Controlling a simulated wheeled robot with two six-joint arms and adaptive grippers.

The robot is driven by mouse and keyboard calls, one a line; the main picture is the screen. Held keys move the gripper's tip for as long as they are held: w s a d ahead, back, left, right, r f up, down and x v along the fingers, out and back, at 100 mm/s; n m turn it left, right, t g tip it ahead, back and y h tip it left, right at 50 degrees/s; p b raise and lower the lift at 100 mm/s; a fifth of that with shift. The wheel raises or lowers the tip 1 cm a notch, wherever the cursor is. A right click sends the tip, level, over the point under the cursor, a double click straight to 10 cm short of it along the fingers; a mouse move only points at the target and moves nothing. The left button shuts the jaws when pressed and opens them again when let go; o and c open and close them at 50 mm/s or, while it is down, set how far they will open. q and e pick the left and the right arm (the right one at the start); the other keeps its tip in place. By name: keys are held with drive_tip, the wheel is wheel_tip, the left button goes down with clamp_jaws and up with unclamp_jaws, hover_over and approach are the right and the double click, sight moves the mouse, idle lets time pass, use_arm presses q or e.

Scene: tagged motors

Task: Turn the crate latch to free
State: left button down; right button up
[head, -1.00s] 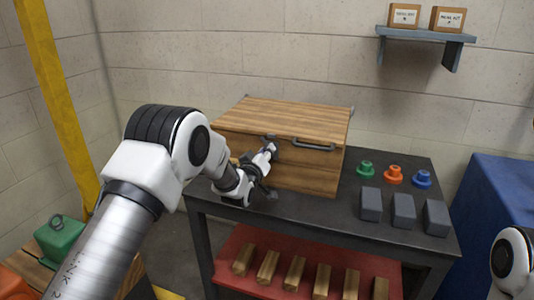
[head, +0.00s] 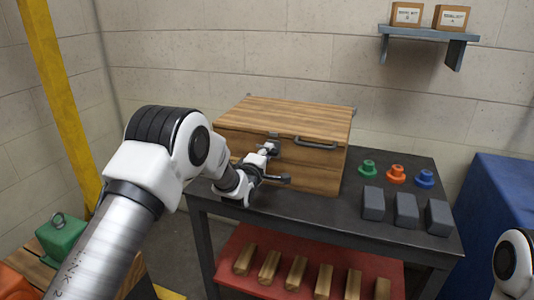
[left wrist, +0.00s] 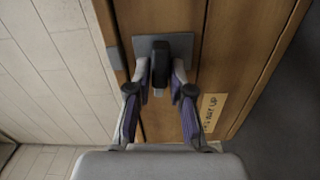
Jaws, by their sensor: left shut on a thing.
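The wooden crate (head: 300,169) stands shut on the dark table, with its lid (head: 285,117) down. The latch is a black lever (left wrist: 160,62) on a grey plate (left wrist: 137,47) on the crate's front. In the left wrist view the lever runs roughly along the boards. My left gripper (head: 270,147) is at the crate's front, left of its handle. It also shows in the left wrist view (left wrist: 160,82), its two fingers shut on the latch lever, one on each side. In the head view the gripper largely hides the latch. My right gripper is out of view.
A metal handle (head: 315,144) sticks out from the crate's front. Green (head: 369,167), orange (head: 396,173) and blue (head: 424,179) pieces and grey blocks (head: 405,210) stand right of the crate. A red lower shelf (head: 250,280) holds several wooden blocks.

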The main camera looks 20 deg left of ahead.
use_arm(q)
drive_tip(key=shift+n, duration=0.5)
drive_tip(key=c, duration=1.1)
unclamp_jaws()
drive_tip(key=shift+f, duration=0.1)
drive_tip(key=shift+s, duration=0.15)
drive_tip(key=s, duration=1.1)
drive_tip(key=shift+s+a, duration=0.25)
drive_tip(key=shift+s, duration=0.1)
